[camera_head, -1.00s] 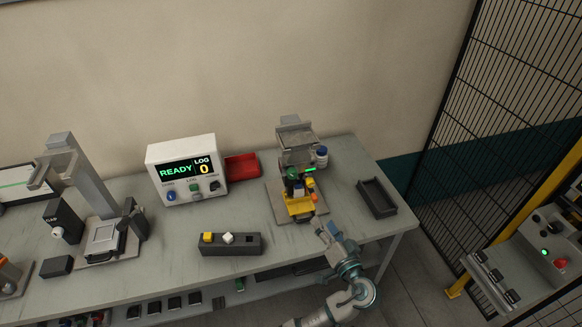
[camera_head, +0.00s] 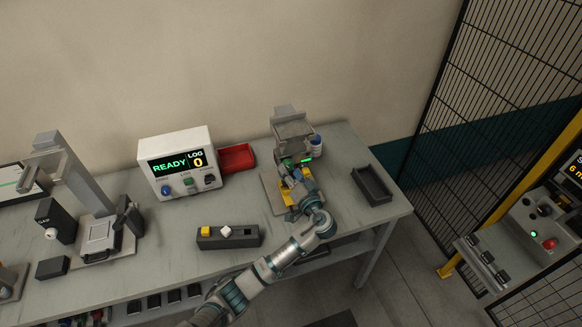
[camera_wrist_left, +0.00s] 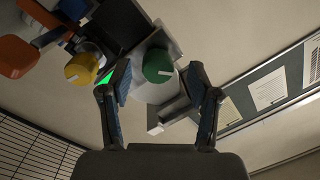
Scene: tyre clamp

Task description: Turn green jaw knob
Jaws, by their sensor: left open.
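A yellow knob (camera_wrist_left: 82,69) is just left of the left finger, and an orange part (camera_wrist_left: 15,56) is further left. In the head view my left gripper (camera_head: 296,181) is over the yellow clamp fixture (camera_head: 286,198) and hides the green knob. My right gripper is not in view.
A console (camera_head: 180,165) reading READY and LOG 0 stands left of the fixture, with a red tray (camera_head: 236,158) beside it. A dark block (camera_head: 228,238) with small cubes is front left. An empty dark tray (camera_head: 372,186) is at right.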

